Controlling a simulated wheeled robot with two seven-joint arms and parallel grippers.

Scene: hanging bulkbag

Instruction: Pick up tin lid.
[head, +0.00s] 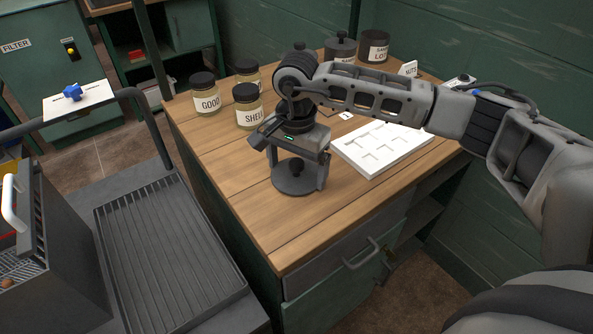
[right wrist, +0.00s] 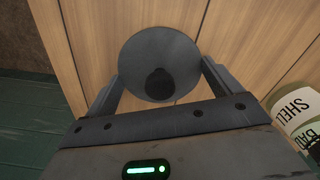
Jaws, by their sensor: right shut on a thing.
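The tin lid (head: 294,184) is a round dark grey disc with a black knob, at the wooden table's near part in the head view. In the right wrist view the lid (right wrist: 158,52) shows face-on with its knob towards me. My right gripper (head: 298,166) points down over it, with one finger on each side of its rim. The right gripper (right wrist: 160,76) is shut on the lid. I cannot tell whether the lid touches the table. My left gripper is in neither view.
Labelled jars (head: 206,96) stand at the table's back left. A knobbed tin (head: 341,50) and another dark tin (head: 374,47) stand at the back. A white tray with recesses (head: 365,163) lies right of the gripper. A ribbed grey tray (head: 168,255) is at left.

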